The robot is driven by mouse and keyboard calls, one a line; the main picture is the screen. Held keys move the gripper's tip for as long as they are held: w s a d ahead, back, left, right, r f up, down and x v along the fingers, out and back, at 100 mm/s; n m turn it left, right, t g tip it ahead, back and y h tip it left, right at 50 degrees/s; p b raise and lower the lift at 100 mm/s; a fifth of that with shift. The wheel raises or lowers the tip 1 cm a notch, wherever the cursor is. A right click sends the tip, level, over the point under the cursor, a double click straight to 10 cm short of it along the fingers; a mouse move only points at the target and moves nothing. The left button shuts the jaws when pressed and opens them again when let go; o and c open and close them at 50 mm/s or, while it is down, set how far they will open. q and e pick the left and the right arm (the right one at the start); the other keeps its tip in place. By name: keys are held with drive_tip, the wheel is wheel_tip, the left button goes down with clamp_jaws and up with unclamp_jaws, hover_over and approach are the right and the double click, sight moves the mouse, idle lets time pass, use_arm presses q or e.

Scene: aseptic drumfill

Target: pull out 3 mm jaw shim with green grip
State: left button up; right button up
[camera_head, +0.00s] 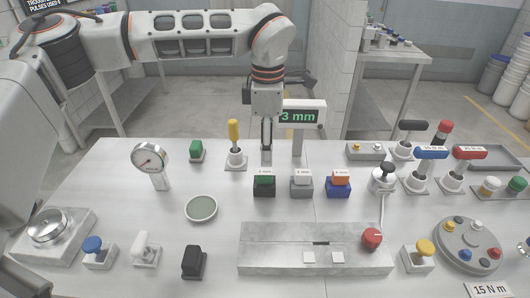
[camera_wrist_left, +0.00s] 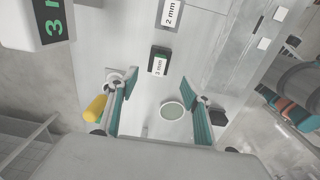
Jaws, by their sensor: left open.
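The 3 mm jaw shim with green grip (camera_head: 264,173) sits in a dark holder (camera_head: 264,189) near the middle of the table. In the left wrist view the dark holder (camera_wrist_left: 157,61) shows a white 3 mm label, and little of the green grip can be made out. My left gripper (camera_head: 266,152) hangs pointing down just behind the holder. In the wrist view my left gripper (camera_wrist_left: 158,80) has its two teal-padded fingers spread, with nothing between them. The holder lies beyond the fingertips, untouched. My right gripper is not in view.
A yellow-handled tool (camera_head: 234,135) stands close left of my gripper, and a 3 mm display (camera_head: 300,116) close right. A round green dish (camera_head: 201,208) lies front left.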

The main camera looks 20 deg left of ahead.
sight(265, 172)
use_arm(q)
drive_tip(key=m, duration=0.5)
drive_tip(key=shift+f+b, duration=0.3)
drive_tip(key=shift+b, duration=0.05)
drive_tip(key=m, duration=0.4)
drive_tip(key=shift+a+f+m+b, duration=0.15)
drive_tip(key=shift+f+m+b, duration=0.15)
drive_tip(key=shift+b, duration=0.1)
drive_tip(key=m, duration=0.4)
drive_tip(key=shift+f+b, duration=0.15)
drive_tip(key=shift+b, duration=0.2)
drive_tip(key=m, duration=0.4)
drive_tip(key=shift+a+f, duration=0.15)
drive_tip(key=shift+f, duration=0.05)
wheel_tip(265, 172, down, 6)
drive_tip(key=shift+f+b, duration=0.1)
drive_tip(key=shift+b, duration=0.5)
drive_tip(key=shift+f, duration=0.7)
drive_tip(key=c, duration=1.2)
